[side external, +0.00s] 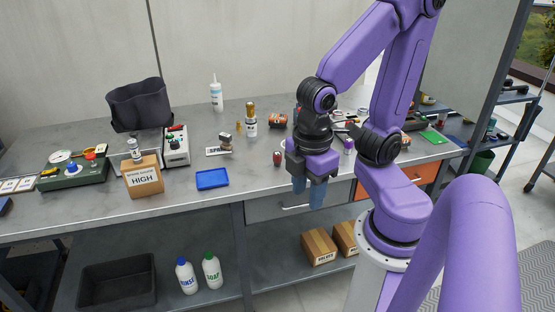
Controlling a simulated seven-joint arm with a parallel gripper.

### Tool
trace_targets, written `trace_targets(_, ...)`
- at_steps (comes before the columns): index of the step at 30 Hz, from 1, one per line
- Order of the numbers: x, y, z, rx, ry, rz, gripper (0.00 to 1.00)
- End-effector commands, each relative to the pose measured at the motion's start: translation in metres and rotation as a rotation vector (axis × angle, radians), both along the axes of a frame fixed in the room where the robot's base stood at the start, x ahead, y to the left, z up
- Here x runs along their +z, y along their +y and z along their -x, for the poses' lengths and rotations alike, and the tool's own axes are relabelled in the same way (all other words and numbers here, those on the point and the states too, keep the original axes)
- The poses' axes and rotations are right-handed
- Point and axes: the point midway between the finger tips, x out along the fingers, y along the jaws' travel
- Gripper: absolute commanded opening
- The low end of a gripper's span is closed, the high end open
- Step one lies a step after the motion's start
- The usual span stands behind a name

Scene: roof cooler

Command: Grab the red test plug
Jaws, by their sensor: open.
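No object is plainly recognisable as the red test plug at this size. A small dark red cylinder (277,158) stands upright on the bench, just left of my gripper; it may be the plug, but I cannot tell. A grey box (176,150) left of centre has small red and green parts on its top. My gripper (308,194) points down at the bench's front edge, its blue fingers apart and nothing visible between them. My gripper and arm hide part of the bench behind them.
A brown-capped bottle (251,122) and a white squeeze bottle (216,94) stand farther back. Bare bench lies between the tray and my gripper.

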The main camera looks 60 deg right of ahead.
Motion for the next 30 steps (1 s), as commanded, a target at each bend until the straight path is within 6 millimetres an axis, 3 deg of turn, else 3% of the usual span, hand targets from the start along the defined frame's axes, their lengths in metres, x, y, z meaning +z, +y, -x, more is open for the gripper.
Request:
trace_targets(8, -0.024, -0.026, -0.081, 0.046, 0.003, 0.35, 0.44)
trace_targets(18, -0.057, -0.084, -0.175, 0.152, 0.129, 0.775, 0.44)
trace_targets(24, -0.081, -0.123, -0.216, 0.236, 0.245, 0.977, 0.44)
trace_targets(30, -0.098, -0.149, -0.237, 0.301, 0.328, 1.087, 0.44)
